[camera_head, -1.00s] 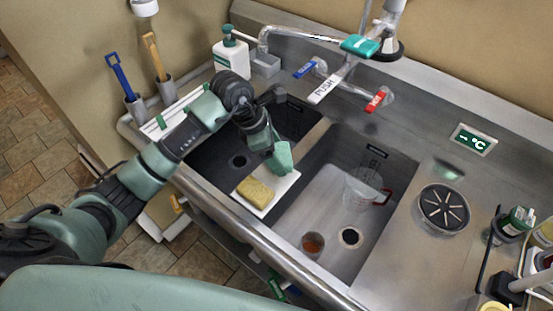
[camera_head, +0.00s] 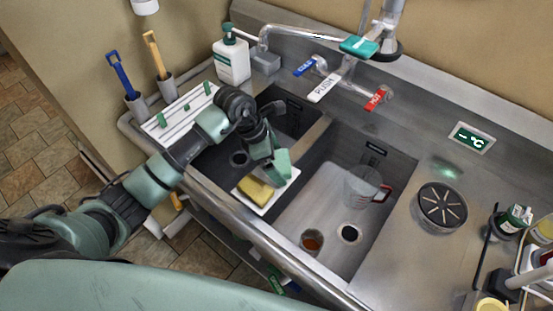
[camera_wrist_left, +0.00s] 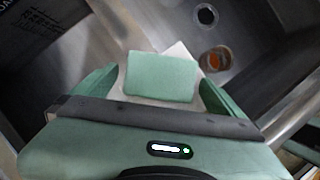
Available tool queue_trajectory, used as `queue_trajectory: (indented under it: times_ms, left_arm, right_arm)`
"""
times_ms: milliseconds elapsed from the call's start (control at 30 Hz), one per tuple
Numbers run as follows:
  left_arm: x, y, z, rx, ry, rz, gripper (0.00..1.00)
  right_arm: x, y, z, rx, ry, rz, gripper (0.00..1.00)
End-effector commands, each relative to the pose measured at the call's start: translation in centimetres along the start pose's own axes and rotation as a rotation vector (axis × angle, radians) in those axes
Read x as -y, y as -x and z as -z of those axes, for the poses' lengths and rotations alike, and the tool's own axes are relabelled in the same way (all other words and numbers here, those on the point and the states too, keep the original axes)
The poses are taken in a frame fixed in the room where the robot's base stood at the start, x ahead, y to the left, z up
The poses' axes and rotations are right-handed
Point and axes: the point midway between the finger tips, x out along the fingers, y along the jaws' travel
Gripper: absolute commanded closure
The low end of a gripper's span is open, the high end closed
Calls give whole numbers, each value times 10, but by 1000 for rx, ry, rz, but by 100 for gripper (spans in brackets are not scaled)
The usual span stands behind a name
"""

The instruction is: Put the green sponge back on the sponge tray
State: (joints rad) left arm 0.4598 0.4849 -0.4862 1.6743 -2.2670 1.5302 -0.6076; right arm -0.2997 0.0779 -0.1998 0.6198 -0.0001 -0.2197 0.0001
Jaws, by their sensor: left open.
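In the wrist view, the green sponge (camera_wrist_left: 160,77) lies between the two green fingers of my left gripper (camera_wrist_left: 155,90), over the white sponge tray (camera_wrist_left: 180,52). The gripper is open, with its fingers on either side of the sponge. In the head view, my left gripper (camera_head: 269,170) is at the sponge tray (camera_head: 268,203) on the sink divider, beside the yellow sponge (camera_head: 254,190), which it partly hides. The sponge's green blends with the fingers there, and its contact with the tray is hidden. My right gripper is out of view.
The right basin holds a clear jug (camera_head: 361,186) and a small cup with orange-brown content (camera_head: 312,241). A soap bottle (camera_head: 232,62) and a faucet (camera_head: 300,33) stand behind the basins. A white rack (camera_head: 181,112) lies left of the sink.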

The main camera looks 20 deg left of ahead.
Motion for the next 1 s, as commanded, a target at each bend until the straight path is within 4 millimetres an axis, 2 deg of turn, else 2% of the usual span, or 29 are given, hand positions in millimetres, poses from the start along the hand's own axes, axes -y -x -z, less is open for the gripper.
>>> queue_trajectory:
  times_ms: [167,400,600,767,1000]
  left_arm:
    - [-2,24,0,1,-3,-7,0]
    - [-2,76,1,0,-1,-7,0]
    - [-1,108,0,1,-1,-4,0]
    - [0,120,0,0,1,-1,0]
    - [0,121,0,0,1,0,0]
  right_arm:
    - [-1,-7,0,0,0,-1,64]
    - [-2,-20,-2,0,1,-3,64]
    - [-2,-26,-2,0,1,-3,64]
    - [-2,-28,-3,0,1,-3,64]
    - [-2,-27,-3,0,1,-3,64]
